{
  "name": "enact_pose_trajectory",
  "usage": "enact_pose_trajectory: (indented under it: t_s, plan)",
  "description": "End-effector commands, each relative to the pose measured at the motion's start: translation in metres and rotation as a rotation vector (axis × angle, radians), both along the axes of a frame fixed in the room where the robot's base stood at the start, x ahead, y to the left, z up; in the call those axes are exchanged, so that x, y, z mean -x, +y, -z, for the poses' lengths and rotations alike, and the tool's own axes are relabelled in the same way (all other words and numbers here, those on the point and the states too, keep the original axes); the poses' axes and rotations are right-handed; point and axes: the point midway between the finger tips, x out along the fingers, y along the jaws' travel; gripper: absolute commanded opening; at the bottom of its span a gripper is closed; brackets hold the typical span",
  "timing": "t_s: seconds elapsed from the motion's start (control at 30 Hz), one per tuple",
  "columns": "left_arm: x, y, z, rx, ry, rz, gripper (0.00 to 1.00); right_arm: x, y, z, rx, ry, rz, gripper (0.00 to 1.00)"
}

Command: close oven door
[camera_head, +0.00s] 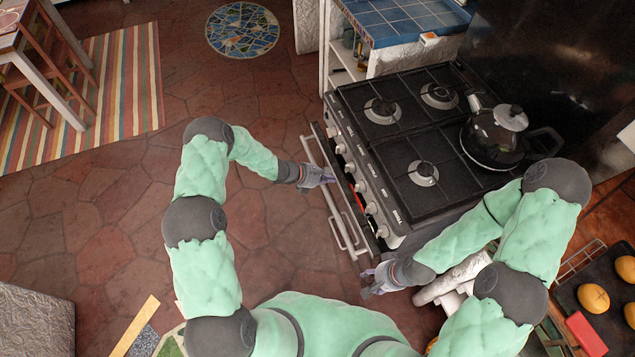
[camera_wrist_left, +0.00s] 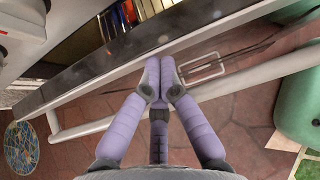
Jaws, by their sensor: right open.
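The oven door (camera_head: 340,205) is partly open on the front of the black stove (camera_head: 400,150). A gap with a red-orange strip shows between the door and the stove front. The long pale door handle (camera_head: 328,190) also crosses the left wrist view (camera_wrist_left: 255,83). My left gripper (camera_head: 328,179) is at the upper part of the door, by the handle. In the left wrist view its purple fingertips (camera_wrist_left: 158,72) are together in front of the dark door edge, with nothing seen between them. Contact with the door is unclear. My right gripper (camera_head: 370,282) is open near the door's lower end.
A dark kettle (camera_head: 495,135) stands on a stove burner. Control knobs (camera_head: 360,186) line the stove front. A blue-tiled counter (camera_head: 400,20) is beyond the stove. A tray with several round yellow-orange items (camera_head: 593,298) is at the lower right. The stone floor left of the door is clear.

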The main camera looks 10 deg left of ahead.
Motion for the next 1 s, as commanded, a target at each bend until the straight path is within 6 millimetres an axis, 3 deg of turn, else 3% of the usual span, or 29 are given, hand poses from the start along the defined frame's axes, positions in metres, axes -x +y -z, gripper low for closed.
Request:
enact_pose_trajectory:
  t_s: [0.13, 0.33, 0.77, 1.0]
  plan:
    - [-0.02, -0.031, -0.004, -0.016, 0.007, 0.003, 0.0, 0.0, 0.0, 0.005, 0.0, 0.0, 0.0, 0.5]
    - [-0.033, -0.051, -0.008, -0.014, 0.008, -0.002, 0.0, 0.0, 0.0, 0.009, 0.0, 0.0, 0.0, 0.5]
    - [-0.037, -0.052, -0.013, -0.009, 0.0, -0.001, 0.0, 0.0, 0.0, 0.008, 0.0, 0.0, 0.0, 0.5]
    - [-0.03, -0.032, -0.012, -0.012, 0.003, -0.003, 0.0, 0.0, 0.0, 0.007, 0.0, 0.0, 0.0, 0.5]
